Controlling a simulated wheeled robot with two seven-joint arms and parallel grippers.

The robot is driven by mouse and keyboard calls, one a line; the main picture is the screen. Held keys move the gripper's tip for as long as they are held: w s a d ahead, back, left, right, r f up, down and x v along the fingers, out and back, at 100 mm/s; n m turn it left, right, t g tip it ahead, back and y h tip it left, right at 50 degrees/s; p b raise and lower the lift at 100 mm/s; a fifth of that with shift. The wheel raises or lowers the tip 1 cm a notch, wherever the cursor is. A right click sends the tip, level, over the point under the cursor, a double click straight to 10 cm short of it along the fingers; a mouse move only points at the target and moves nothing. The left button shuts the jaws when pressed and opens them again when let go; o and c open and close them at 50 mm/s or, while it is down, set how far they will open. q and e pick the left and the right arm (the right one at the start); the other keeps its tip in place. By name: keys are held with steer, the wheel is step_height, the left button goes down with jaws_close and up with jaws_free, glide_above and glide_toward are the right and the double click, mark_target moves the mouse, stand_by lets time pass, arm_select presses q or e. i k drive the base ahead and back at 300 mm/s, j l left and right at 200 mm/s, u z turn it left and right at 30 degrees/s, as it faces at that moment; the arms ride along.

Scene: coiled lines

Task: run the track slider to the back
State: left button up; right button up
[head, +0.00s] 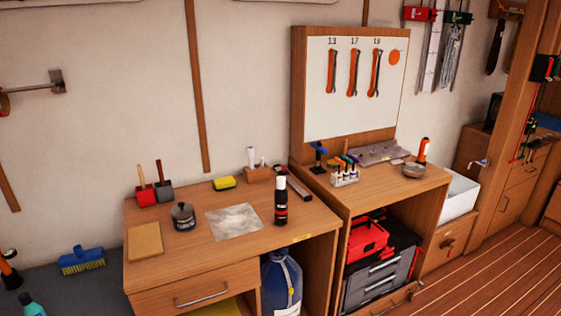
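A short dark rail (299,187) lies near the right edge of the left bench top, running from back left to front right. It looks like the track, but it is small here and I cannot make out the slider's exact place on it. A small reddish part shows by its back end. Neither of my grippers is in the head view, and nothing is touching the rail.
A black bottle (281,202) stands in front of the rail. A wooden block (258,174) holding white items, a yellow sponge (224,183) and a grey sheet (233,221) lie to the left. The taller right bench (335,196) adjoins the rail's right side.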

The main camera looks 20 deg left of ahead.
mark_target(285, 171)
steer(key=i+l+u, duration=0.25)
steer(key=i, duration=0.5)
steer(key=i+l+u, duration=0.25)
steer(key=i+l, duration=0.25)
steer(key=i, duration=0.2)
steer(key=i+l+u, duration=0.3)
steer(key=i+l, duration=0.3)
steer(key=i, duration=0.05)
